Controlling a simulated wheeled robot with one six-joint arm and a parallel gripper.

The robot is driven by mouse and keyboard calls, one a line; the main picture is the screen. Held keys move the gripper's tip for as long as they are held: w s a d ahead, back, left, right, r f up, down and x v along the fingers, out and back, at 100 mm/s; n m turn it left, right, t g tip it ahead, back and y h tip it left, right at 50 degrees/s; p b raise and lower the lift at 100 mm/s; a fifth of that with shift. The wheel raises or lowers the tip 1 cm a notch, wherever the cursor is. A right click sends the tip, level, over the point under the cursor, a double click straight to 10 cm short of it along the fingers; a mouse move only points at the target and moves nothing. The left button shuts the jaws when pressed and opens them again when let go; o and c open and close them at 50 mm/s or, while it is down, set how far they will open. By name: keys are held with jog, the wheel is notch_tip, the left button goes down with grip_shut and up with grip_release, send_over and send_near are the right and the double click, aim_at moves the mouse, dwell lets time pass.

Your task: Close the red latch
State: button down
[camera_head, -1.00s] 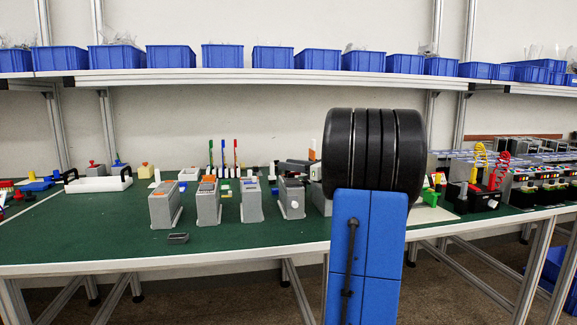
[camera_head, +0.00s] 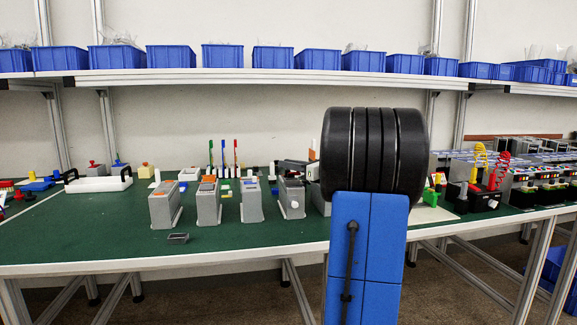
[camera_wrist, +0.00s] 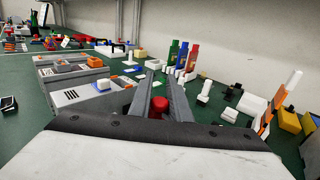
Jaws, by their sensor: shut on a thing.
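A round red part, which I take to be the red latch (camera_wrist: 160,103), shows between the two grey fingers of my gripper (camera_wrist: 160,78) in the wrist view. The fingers are closed in on it from both sides; its lower part and mounting are hidden by the gripper body. In the head view my gripper (camera_head: 281,168) is above the fourth grey soft starter housing (camera_head: 291,198) from the left, just left of my black arm joint. No red latch can be made out there.
Three more grey housings (camera_head: 163,206) stand in a row to the left on the green table (camera_head: 110,235). A small dark tray (camera_head: 178,238) lies in front. Green, blue and red upright pieces (camera_head: 223,154) stand behind. Blue bins (camera_head: 171,56) line the shelf above.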

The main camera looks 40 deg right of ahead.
jog(key=m+h, duration=0.1)
jog(key=h, duration=0.1)
jog(key=m+h, duration=0.3)
jog(key=h, duration=0.2)
jog(key=shift+s+d, duration=0.3)
jog(key=shift+s, duration=0.05)
jog(key=shift+s+d+m+g+h, duration=0.1)
jog(key=shift+m+g+h, duration=0.2)
jog(key=shift+m+h, duration=0.45)
jog(key=shift+s+d+m+g+h, duration=0.1)
jog(key=shift+m+g+h, duration=0.2)
jog(key=shift+m+h, duration=0.4)
jog(key=shift+s+d+m+g+h, duration=0.1)
jog(key=shift+m+g+h, duration=0.3)
jog(key=shift+h, duration=0.35)
jog(key=shift+s+d+m+g+h, duration=0.1)
jog(key=shift+m+g+h, duration=0.25)
jog(key=shift+h, duration=0.35)
jog(key=c, duration=1.7)
grip_release()
jog(key=shift+a, duration=0.1)
jog(key=v, duration=1.7)
jog(key=shift+s+f, duration=0.1)
jog(key=shift+s, duration=0.1)
